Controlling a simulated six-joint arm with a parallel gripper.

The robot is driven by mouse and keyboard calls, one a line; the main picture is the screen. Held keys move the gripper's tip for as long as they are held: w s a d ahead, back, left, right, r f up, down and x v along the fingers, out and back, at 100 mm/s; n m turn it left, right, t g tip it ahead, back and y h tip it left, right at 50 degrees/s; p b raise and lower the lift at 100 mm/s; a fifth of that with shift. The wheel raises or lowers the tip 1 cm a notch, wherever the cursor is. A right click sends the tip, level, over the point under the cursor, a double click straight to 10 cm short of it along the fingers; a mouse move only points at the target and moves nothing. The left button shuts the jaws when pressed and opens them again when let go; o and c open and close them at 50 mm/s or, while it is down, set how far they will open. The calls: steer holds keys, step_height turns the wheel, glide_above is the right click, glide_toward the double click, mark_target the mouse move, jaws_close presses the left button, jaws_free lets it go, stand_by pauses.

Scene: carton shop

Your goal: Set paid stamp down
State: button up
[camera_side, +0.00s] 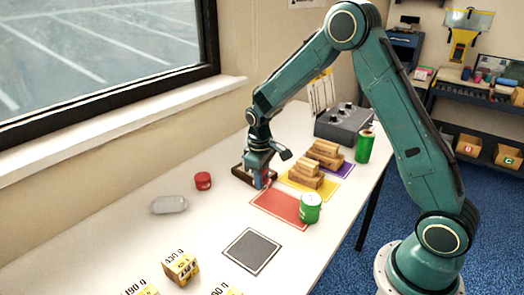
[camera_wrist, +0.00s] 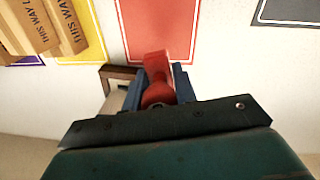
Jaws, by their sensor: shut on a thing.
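My gripper (camera_side: 259,180) is shut on a red stamp, which I take as the paid stamp. In the wrist view the red stamp (camera_wrist: 157,72) sits between the two blue jaws of my gripper (camera_wrist: 158,85), at the near edge of the red mat (camera_wrist: 160,25). I cannot tell whether the stamp touches the table or the frame.
Wooden blocks (camera_side: 305,176) stand on a yellow mat (camera_side: 330,192) behind the red one. A green can (camera_side: 310,209) stands at the red mat's right edge. A red round tin (camera_side: 203,181) and a clear dish (camera_side: 169,205) lie left. The grey mat (camera_side: 252,250) is bare.

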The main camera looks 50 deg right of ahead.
steer(key=w+d+r+n, duration=0.2)
steer(key=w+r+n, duration=0.35)
steer(key=w, duration=0.25)
steer(key=w+d+r+n, duration=0.3)
steer(key=w+r+n, duration=0.25)
steer(key=w, duration=0.25)
steer(key=s+d+r+n, duration=0.2)
steer(key=s+d, duration=0.3)
steer(key=d, duration=0.7)
steer(key=s+d+r+n, duration=0.2)
steer(key=s+d, duration=0.3)
steer(key=d, duration=0.6)
steer(key=shift+d+r+n+y, duration=0.35)
steer(key=shift+r+n+y, duration=0.05)
steer(key=shift+r, duration=0.05)
steer(key=shift+f, duration=0.1)
step_height(320, 180, down, 16)
steer(key=shift+w+r, duration=0.1)
steer(key=shift+r, duration=0.15)
steer(key=shift+f, duration=0.1)
